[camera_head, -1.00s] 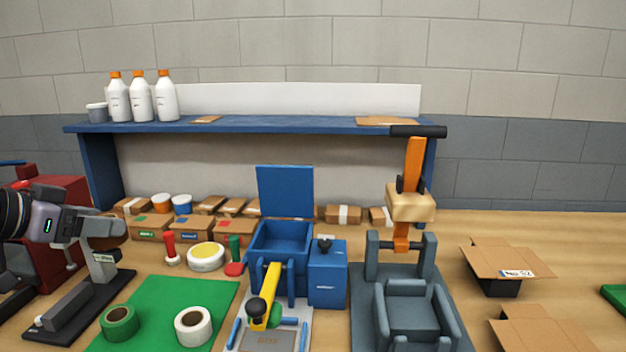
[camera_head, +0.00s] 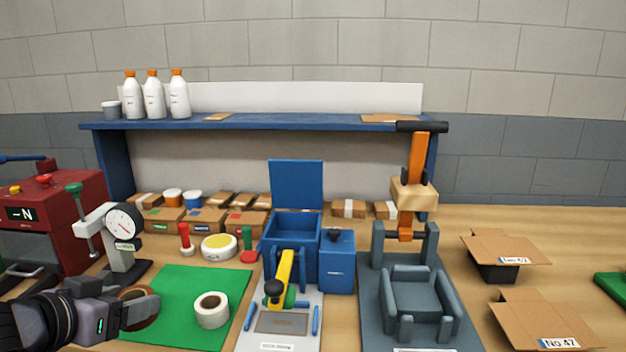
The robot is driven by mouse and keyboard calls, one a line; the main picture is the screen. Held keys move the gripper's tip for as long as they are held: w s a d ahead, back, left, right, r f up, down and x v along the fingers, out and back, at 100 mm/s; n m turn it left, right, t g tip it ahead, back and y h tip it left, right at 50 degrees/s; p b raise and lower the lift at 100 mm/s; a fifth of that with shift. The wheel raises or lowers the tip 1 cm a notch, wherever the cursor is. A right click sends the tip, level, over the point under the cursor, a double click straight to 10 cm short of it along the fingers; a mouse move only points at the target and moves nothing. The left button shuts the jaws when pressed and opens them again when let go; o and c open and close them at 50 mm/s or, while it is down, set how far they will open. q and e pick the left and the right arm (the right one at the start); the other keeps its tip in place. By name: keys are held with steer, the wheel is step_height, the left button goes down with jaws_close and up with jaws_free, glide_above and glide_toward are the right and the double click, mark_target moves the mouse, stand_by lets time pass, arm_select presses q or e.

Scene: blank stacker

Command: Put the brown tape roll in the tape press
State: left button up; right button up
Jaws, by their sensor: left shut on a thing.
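My left gripper (camera_head: 122,308) is shut on the brown tape roll (camera_head: 143,292) at the lower left. The gripper hides part of the roll. It is over the left edge of a green mat (camera_head: 180,285). A white tape roll (camera_head: 212,310) lies on the mat to its right. A grey press (camera_head: 412,300) with an orange lever and a black handle stands right of centre, with its lever upright and its cradle empty. A blue unit (camera_head: 290,245) with an open lid and a yellow lever stands in the middle. I cannot tell which of these is the tape press. My right gripper is out of view.
A dial gauge stand (camera_head: 122,228) and a red machine (camera_head: 45,215) stand at the left. Stamps (camera_head: 185,240) and a yellow-topped round tin (camera_head: 219,246) sit behind the mat. Small cartons line the back under a blue shelf (camera_head: 260,122). Cardboard blanks (camera_head: 505,250) lie at the right.

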arm_select(q)
steer(key=s+d+f+n+y, duration=0.2)
steer(key=s+d+f, duration=0.4)
steer(key=f, duration=0.2)
steer(key=shift+s+d+f+n+y, duration=0.25)
steer(key=shift+s+n+y, duration=0.05)
steer(key=shift+s+y, duration=0.1)
